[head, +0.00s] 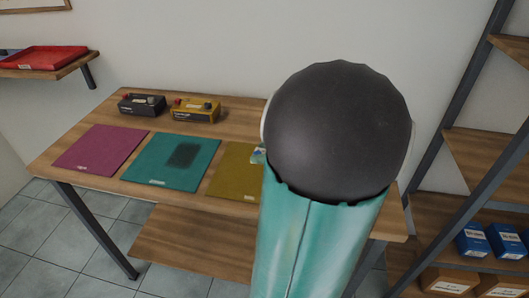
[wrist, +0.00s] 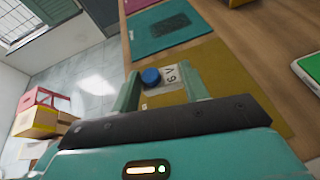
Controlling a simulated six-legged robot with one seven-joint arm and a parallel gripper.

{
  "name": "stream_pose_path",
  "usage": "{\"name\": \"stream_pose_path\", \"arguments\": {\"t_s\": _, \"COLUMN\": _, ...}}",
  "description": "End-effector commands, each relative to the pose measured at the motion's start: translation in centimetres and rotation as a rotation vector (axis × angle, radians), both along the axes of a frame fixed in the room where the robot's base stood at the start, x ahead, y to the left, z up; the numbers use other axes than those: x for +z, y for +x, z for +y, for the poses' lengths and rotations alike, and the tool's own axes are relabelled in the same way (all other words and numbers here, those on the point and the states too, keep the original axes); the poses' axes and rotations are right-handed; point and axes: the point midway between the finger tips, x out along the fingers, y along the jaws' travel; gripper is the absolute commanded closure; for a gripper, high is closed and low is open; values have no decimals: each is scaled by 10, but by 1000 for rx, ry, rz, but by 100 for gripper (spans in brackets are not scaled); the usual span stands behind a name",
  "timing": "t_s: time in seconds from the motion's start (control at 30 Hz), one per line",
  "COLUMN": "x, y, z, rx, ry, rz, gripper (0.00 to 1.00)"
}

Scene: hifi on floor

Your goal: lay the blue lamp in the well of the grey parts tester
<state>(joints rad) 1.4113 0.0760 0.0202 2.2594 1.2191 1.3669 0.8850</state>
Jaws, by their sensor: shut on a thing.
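The blue lamp (wrist: 151,77) shows as a round blue end beside a white part marked with a 6 or 9 and a V. My gripper (wrist: 160,85) is shut on it, over the mustard mat. In the head view my arm covers most of the gripper; a small bit of blue and white shows at the arm's left edge. A dark grey or black box (head: 141,104) with a red knob stands at the back of the table; it may be the grey parts tester. I cannot make out a well in it.
A yellow box (head: 195,111) stands right of the dark one. Magenta (head: 101,150), teal (head: 150,174) and mustard (head: 232,172) mats lie in front; the teal one bears a dark patch. Shelving (head: 470,150) stands right.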

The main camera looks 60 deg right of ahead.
Motion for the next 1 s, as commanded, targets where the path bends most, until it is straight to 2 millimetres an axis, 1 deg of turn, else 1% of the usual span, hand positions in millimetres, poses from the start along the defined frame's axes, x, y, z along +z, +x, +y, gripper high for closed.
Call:
{"name": "stream_pose_path", "arguments": {"t_s": 0.2, "x": 13, "y": -19, "z": 24, "rx": 0, "ry": -2, "rz": -1, "gripper": 84}}
{"name": "stream_pose_path", "arguments": {"t_s": 0.5, "x": 29, "y": -42, "z": 51, "rx": -1, "ry": -2, "rz": -2, "gripper": 84}}
{"name": "stream_pose_path", "arguments": {"t_s": 0.7, "x": 35, "y": -50, "z": 61, "rx": -1, "ry": -1, "rz": 0, "gripper": 84}}
{"name": "stream_pose_path", "arguments": {"t_s": 1.0, "x": 36, "y": -51, "z": 64, "rx": 0, "ry": 1, "rz": 0, "gripper": 84}}
